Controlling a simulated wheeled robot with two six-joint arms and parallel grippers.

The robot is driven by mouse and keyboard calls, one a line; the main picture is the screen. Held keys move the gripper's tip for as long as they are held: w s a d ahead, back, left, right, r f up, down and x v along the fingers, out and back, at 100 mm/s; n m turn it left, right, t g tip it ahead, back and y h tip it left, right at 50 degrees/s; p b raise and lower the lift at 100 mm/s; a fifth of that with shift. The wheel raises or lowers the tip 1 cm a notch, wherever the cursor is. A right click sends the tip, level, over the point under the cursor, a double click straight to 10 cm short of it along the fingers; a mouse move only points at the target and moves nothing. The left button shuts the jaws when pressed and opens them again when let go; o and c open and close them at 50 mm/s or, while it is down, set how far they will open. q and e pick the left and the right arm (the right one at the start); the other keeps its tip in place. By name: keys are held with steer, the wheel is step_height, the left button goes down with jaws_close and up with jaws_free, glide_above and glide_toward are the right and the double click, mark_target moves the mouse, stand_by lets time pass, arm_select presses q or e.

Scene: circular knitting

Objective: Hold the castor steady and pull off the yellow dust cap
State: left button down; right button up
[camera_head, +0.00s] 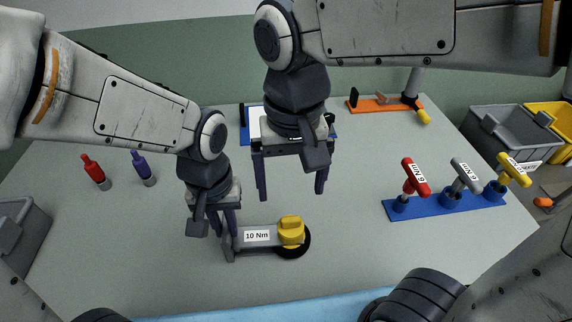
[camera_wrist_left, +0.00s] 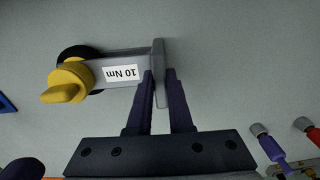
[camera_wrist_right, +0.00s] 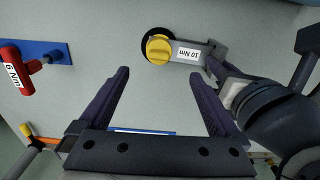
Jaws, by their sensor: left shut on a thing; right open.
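The castor (camera_head: 259,237) lies on the table, a grey bracket with a "10 Nm" label and a black wheel (camera_head: 305,244) at its right end. The yellow dust cap (camera_head: 291,230) sits on the castor over the wheel. My left gripper (camera_head: 231,240) is shut on the upright plate at the castor's left end; the left wrist view shows its fingers (camera_wrist_left: 161,80) on either side of that plate. My right gripper (camera_head: 290,190) is open and empty, above and behind the cap. The right wrist view shows its fingers (camera_wrist_right: 160,75) wide apart, with the cap (camera_wrist_right: 159,49) beyond them.
A blue rack (camera_head: 447,203) with red, grey and yellow T-handle tools stands at the right. Grey (camera_head: 515,135) and yellow bins are at the far right. An orange-based fixture (camera_head: 370,105) stands at the back.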

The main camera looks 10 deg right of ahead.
mark_target(291, 218)
steer(key=shift+w+d+f, duration=0.1)
steer(key=shift+w+f, duration=0.05)
step_height(291, 218, down, 11)
steer(key=shift+f, duration=0.2)
stand_by(0.3)
steer(key=c, duration=1.4)
